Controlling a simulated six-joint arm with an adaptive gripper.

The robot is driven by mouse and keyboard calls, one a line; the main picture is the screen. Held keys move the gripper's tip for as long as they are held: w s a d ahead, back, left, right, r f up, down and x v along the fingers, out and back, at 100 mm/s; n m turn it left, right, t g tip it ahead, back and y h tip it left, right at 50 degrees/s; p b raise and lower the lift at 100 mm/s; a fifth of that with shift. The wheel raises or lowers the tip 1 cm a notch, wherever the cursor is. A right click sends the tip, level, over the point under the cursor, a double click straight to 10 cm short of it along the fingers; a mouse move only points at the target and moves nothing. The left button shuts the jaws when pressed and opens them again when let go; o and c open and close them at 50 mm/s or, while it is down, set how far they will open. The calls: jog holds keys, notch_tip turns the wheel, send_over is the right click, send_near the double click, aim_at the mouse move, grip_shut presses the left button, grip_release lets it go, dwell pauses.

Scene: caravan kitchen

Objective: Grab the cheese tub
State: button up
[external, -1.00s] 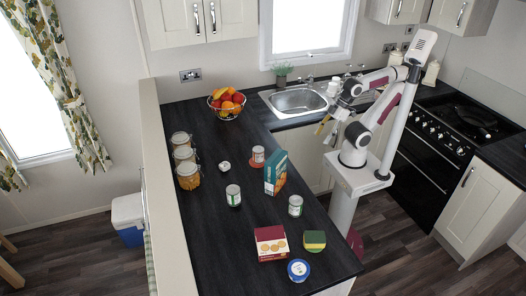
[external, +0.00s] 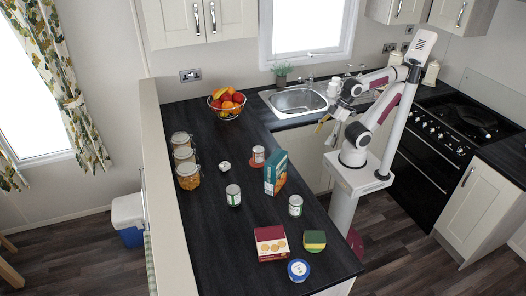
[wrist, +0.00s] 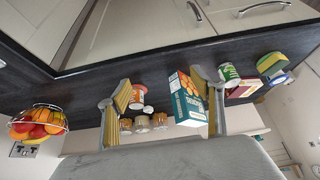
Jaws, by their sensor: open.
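A low round tub with a blue and white lid (external: 299,270), which looks like the cheese tub, lies at the near end of the dark counter. It is in front of the green and yellow sponge (external: 314,240). In the wrist view the tub (wrist: 279,79) is small at the right, partly hidden by the sponge. My gripper (external: 322,126) is open and empty, off the counter's right edge near the sink, well away from the tub. Its two yellow-padded fingers (wrist: 161,76) show in the wrist view with nothing held between them.
A red biscuit box (external: 271,243) stands left of the tub. A teal box (external: 275,173), several cans and several glass jars (external: 187,175) stand farther back. A fruit basket (external: 227,105) is at the far end.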

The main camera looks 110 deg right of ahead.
jog(key=w+a+r+n+t+y, duration=0.2)
jog(key=w+a+r+n+y, duration=0.15)
jog(key=w+a, duration=1.25)
jog(key=t+y, duration=0.2)
jog(key=t, duration=0.2)
send_over(302, 265)
jog(key=s+d, duration=0.4)
jog(key=d, duration=0.2)
notch_tip(302, 265, down, 10)
jog(key=shift+t+h, duration=0.6)
jog(key=shift+h, duration=0.15)
jog(key=a+f, duration=0.1)
jog(key=f, duration=0.1)
jog(key=s+a+f, duration=0.1)
jog(key=f, duration=0.1)
jog(key=a+f, duration=0.2)
jog(key=shift+s, duration=0.15)
jog(key=shift+s+a+f, duration=0.15)
jog(key=shift+f, duration=0.25)
jog(key=shift+x, duration=1.3)
